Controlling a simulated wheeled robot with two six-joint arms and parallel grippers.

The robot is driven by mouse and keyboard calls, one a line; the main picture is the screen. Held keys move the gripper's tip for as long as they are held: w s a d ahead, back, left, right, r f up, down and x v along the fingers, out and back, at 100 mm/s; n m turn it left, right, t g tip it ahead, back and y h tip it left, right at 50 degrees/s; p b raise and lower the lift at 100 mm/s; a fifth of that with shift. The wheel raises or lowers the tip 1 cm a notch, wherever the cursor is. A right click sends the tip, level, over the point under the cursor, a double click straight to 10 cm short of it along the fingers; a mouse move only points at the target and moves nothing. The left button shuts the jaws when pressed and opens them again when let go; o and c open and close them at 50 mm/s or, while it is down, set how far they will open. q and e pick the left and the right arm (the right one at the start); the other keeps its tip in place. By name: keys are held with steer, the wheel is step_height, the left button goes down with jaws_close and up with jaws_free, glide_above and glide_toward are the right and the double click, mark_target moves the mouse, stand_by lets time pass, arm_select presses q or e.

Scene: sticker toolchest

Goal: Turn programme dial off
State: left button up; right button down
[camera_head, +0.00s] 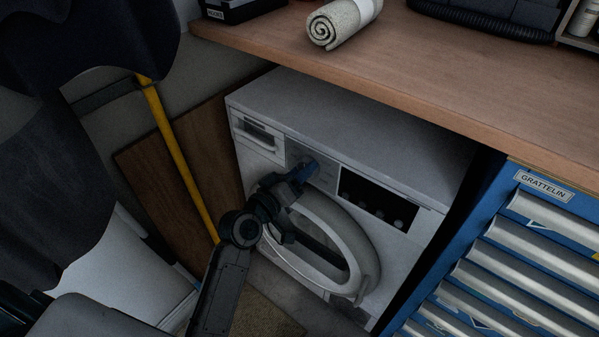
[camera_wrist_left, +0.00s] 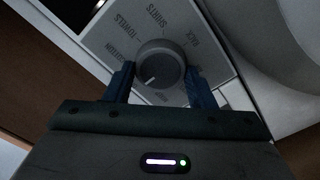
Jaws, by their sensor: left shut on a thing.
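The white washing machine (camera_head: 335,115) stands under the wooden worktop. Its programme dial (camera_wrist_left: 161,62) is a round grey knob with a white pointer line, seen in the left wrist view. The line points to the lower left of that picture. In the head view the gripper hides the dial. My right gripper is not in view.
The round door (camera_head: 345,225) of the machine is below my left arm. A dark display panel (camera_head: 378,202) lies right of the dial. A blue tool chest (camera_head: 490,205) stands at the right, a yellow pole (camera_head: 178,160) at the left. A rolled towel (camera_head: 340,22) lies on the worktop (camera_head: 420,75).

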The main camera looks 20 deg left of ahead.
arm_select(q)
steer(key=o, duration=1)
steer(key=v, duration=1)
steer(key=shift+s+a, duration=0.1)
steer(key=shift+s, duration=0.3)
